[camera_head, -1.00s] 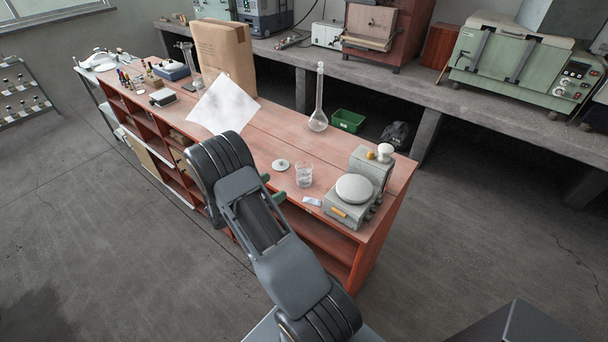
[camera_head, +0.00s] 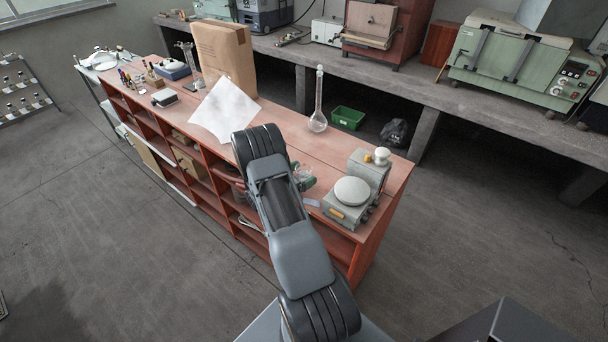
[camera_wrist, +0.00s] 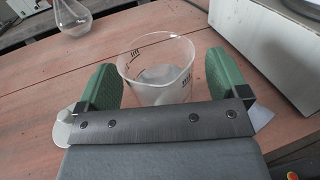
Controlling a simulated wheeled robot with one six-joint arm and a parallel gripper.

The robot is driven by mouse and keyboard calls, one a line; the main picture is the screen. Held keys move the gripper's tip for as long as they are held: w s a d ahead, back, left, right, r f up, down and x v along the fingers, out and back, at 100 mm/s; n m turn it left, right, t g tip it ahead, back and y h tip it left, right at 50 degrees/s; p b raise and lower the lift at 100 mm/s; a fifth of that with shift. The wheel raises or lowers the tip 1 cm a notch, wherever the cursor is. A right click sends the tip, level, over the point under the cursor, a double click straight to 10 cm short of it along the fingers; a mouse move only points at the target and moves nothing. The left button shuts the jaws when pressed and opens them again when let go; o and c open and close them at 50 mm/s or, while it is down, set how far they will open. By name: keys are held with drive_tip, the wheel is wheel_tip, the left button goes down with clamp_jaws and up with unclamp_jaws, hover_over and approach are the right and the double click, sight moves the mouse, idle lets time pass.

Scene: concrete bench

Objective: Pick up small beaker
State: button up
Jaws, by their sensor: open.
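The small beaker (camera_wrist: 158,72) is clear glass with dark markings and stands upright on the reddish wooden bench top. In the wrist view it is between the two green fingers of my gripper (camera_wrist: 165,85), with a gap visible on each side. My gripper is open. In the head view my arm covers most of the beaker (camera_head: 303,172), and only part of it shows beside a green finger. The lower front of the beaker is hidden by the gripper body in the wrist view.
A balance (camera_head: 350,192) stands close on the right of the beaker. A tall long-necked flask (camera_head: 318,108) stands behind it. A white sheet (camera_head: 225,110) and a cardboard box (camera_head: 222,58) are farther left. A pale flat piece (camera_wrist: 262,117) lies by the right finger.

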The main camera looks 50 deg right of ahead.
drive_tip(key=shift+s+d, duration=0.1)
drive_tip(key=shift+d, duration=0.35)
drive_tip(key=shift+c, duration=0.4)
drive_tip(key=c, duration=0.9)
drive_tip(key=shift+c, duration=0.5)
drive_tip(key=shift+r, duration=0.15)
